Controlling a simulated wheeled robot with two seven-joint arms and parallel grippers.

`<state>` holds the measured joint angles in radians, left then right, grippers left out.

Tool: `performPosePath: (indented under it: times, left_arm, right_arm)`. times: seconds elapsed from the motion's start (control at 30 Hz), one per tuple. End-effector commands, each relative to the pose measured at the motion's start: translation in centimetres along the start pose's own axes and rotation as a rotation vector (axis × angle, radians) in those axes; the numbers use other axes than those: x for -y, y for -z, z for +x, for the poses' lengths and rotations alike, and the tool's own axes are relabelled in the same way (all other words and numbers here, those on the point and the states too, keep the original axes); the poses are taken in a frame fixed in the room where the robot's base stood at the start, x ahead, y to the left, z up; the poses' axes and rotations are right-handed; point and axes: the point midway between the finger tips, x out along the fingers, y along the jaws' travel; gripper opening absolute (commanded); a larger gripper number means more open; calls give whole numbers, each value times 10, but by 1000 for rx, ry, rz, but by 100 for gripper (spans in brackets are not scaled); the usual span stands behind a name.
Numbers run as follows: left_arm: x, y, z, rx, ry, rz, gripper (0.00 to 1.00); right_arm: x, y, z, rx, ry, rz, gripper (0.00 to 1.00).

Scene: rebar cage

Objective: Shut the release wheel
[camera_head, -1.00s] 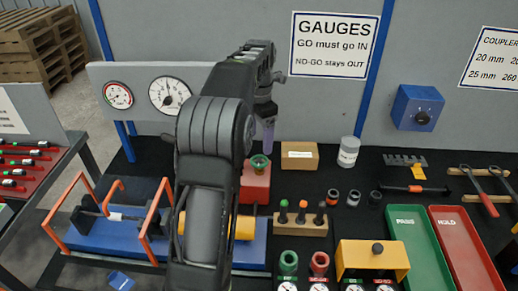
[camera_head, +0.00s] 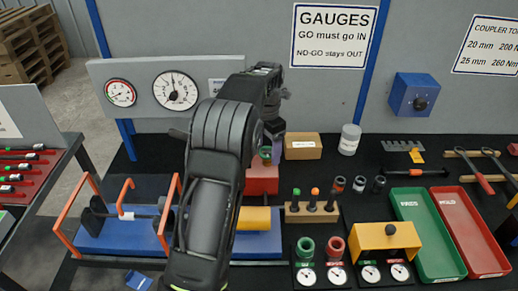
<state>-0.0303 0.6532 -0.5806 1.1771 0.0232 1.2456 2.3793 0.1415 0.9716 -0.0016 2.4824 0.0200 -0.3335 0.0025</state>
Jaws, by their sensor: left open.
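No release wheel shows clearly; my left arm covers part of the test rig and the gauge panel. The rig has a blue base (camera_head: 113,238), orange guard frames (camera_head: 75,208) and a yellow cylinder (camera_head: 254,219) partly behind my arm. Behind it, the grey panel (camera_head: 140,72) carries a small gauge (camera_head: 120,93) and a large gauge (camera_head: 175,90). My left gripper (camera_head: 273,143) is open and points down above a red block (camera_head: 262,181) with a green ring (camera_head: 266,155). Its fingertips are hard to make out. My right gripper is out of view.
A blue box with a black knob (camera_head: 421,103) is on the back wall. A cardboard box (camera_head: 303,147) and white pot (camera_head: 349,139) stand right of my gripper. A peg block (camera_head: 312,213), yellow gauge stand (camera_head: 386,249), green tray (camera_head: 427,235) and red tray (camera_head: 470,232) fill the right.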

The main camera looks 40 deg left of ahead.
Motion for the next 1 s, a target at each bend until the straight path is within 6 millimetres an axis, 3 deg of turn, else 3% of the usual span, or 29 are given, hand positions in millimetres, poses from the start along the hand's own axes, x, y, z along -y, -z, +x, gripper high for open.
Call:
performPosePath:
  times: [0.2, 1.0]
  left_arm:
    - [0, 0, 0, 0, 0, 0, 73]
    - [0, 0, 0, 1, 0, 0, 11]
  right_arm:
    - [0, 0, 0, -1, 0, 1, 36]
    - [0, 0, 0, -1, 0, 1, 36]
